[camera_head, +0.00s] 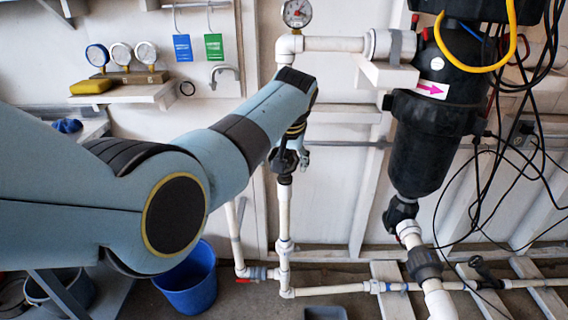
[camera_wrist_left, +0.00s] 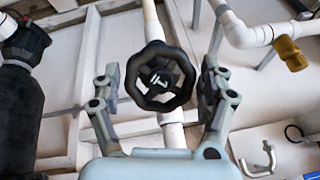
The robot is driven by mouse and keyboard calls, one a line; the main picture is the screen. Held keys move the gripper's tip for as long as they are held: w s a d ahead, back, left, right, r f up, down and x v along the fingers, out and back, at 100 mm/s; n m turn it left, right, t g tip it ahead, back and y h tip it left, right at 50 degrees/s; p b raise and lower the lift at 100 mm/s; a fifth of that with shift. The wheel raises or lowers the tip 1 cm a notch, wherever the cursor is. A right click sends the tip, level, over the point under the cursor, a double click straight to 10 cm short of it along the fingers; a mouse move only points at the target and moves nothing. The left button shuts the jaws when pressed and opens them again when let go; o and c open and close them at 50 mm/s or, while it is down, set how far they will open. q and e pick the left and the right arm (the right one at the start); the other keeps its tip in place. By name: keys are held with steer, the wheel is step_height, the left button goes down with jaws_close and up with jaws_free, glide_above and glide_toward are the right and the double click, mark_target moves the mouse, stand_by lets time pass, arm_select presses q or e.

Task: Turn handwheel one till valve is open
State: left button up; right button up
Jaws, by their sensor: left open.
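The black spoked handwheel (camera_wrist_left: 160,77) faces the left wrist camera, in front of a white vertical pipe. My left gripper (camera_wrist_left: 160,88) is open, with one finger on each side of the wheel and a visible gap on both sides. I cannot tell how deep the fingertips reach along the wheel. In the head view my left gripper (camera_head: 293,158) is at the vertical pipe (camera_head: 284,215), and my own wrist hides most of the wheel. The valve's opening state cannot be seen. My right gripper is not in view.
A black reactor cylinder (camera_head: 424,145) with loose cables stands to the right. A pressure gauge (camera_head: 296,13) sits above. A shelf (camera_head: 125,96) with gauges is on the left wall. A blue bucket (camera_head: 188,281) stands on the floor. White pipes run low along the wall.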

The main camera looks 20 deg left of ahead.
arm_select(q)
steer(key=shift+c, duration=0.3)
steer(key=c, duration=0.8)
steer(key=shift+r, duration=0.1)
